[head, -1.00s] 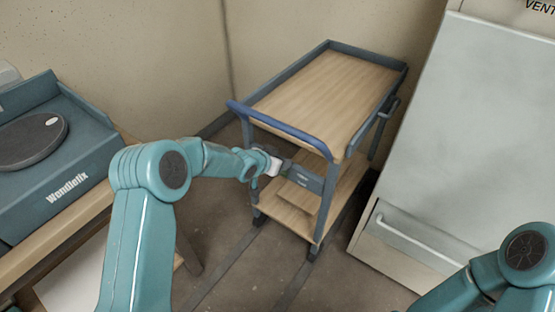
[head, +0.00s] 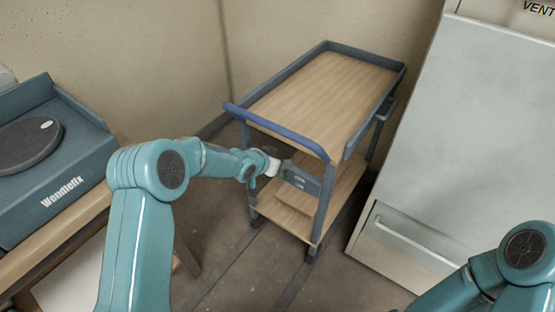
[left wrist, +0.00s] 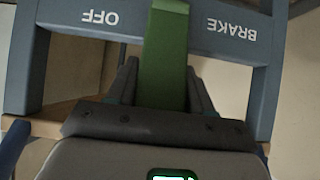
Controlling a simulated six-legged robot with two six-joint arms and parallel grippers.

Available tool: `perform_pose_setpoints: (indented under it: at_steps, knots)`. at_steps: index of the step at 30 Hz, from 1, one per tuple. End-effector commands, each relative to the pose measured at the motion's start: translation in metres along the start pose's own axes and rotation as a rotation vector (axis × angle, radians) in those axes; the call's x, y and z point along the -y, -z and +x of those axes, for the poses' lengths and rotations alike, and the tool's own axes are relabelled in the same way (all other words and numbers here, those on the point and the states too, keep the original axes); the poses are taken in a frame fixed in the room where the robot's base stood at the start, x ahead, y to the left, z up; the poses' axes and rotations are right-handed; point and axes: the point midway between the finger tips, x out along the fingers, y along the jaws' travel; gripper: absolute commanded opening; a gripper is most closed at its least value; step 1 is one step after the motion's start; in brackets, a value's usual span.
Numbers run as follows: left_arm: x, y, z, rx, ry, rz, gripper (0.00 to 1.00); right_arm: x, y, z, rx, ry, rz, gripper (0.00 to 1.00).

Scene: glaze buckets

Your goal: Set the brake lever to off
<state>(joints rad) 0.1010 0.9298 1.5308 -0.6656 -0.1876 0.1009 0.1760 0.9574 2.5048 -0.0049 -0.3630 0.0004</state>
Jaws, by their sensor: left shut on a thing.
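The trolley (head: 325,98) stands in the middle of the head view, with a grey-blue brake plate (head: 303,179) under its blue push handle. In the left wrist view the plate (left wrist: 215,40) reads OFF at left and BRAKE at right, both upside down. The green brake lever (left wrist: 164,52) stands about midway between the two words. My left gripper (left wrist: 163,85) is shut on the lever, one finger on each side. In the head view my left gripper (head: 272,168) is at the plate's left end and hides the lever. Only my right arm's links show, at lower right.
A bench with a blue Wendlefix machine (head: 55,165) is at left. A pale cabinet (head: 465,130) with a bar handle stands close on the trolley's right. The trolley's wooden top is empty. Bare floor (head: 235,270) lies in front.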

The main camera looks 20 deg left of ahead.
Motion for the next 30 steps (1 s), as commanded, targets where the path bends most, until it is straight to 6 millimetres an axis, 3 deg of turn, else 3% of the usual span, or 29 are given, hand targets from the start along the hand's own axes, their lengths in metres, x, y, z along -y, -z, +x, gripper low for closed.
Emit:
perform_pose_setpoints:
  at_steps: [28, 29, 30]
  knots:
    - [-0.0010, -0.0054, 0.0022, 0.014, -0.002, -0.003, 0.00, -0.0001, 0.0000, 0.0004, 0.000, 0.000, 0.000, 0.43]
    - [-0.0011, -0.0055, 0.0022, 0.014, -0.002, -0.003, 0.58, -0.0001, 0.0000, 0.0004, 0.000, 0.000, 0.000, 0.43]
    - [-0.0011, -0.0056, 0.0022, 0.014, -0.003, -0.003, 0.71, -0.0001, 0.0000, 0.0004, 0.000, 0.000, 0.000, 0.43]
